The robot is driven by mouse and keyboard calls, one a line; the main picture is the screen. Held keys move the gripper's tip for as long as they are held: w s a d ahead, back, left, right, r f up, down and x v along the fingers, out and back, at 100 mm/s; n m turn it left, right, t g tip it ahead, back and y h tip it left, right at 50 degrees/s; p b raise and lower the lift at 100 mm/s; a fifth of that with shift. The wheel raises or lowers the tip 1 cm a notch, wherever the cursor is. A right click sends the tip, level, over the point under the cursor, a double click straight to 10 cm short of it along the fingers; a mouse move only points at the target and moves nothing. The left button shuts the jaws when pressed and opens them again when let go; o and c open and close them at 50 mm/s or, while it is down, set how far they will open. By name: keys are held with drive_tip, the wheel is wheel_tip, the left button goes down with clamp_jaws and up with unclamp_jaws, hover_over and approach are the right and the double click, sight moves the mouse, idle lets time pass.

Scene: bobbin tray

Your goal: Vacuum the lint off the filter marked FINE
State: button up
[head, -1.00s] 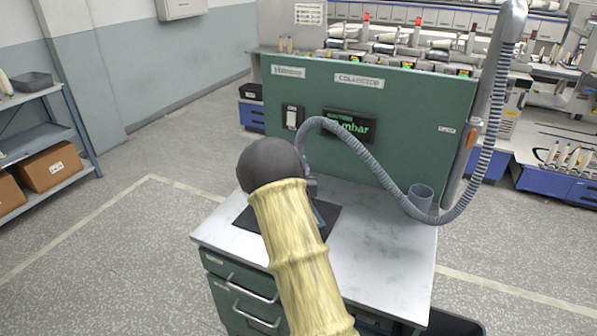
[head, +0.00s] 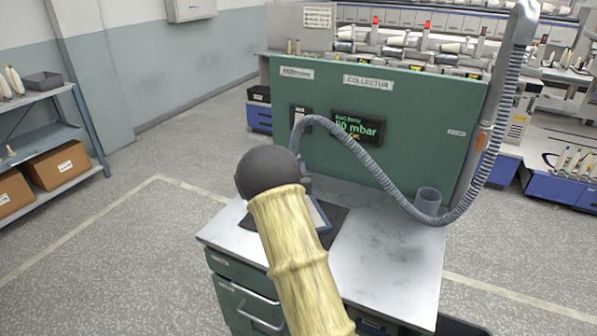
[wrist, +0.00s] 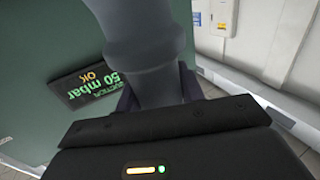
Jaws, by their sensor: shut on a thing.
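My gripper (wrist: 157,90) is shut on the grey end of the vacuum hose (wrist: 150,45), which fills the middle of the wrist view. In the head view the ribbed hose (head: 375,165) loops right from my gripper (head: 304,172), largely hidden behind my arm, to the tall pipe at the bench's right. A blue-edged panel (head: 318,213), perhaps a filter, lies on the dark mat (head: 333,232) below my gripper, partly covered by my arm. Its lint is not discernible, and no FINE mark is readable.
The display (head: 358,127) on the green back panel reads 50 mbar; the wrist view shows OK on it. A grey cup-shaped holder (head: 428,200) stands at the bench's right rear. The bench top (head: 385,250) is clear at right. A shelf with boxes stands at far left.

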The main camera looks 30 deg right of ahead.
drive_tip(key=shift+w+a, duration=0.25)
drive_tip(key=shift+w, duration=0.25)
drive_tip(key=shift+w+a, duration=0.6)
drive_tip(key=shift+w, duration=0.05)
idle(0.3)
drive_tip(key=d, duration=0.1)
drive_tip(key=d+b, duration=0.1)
drive_tip(key=d, duration=0.1)
drive_tip(key=d+b, duration=0.1)
drive_tip(key=d, duration=0.1)
drive_tip(key=shift+s, duration=0.35)
idle(0.4)
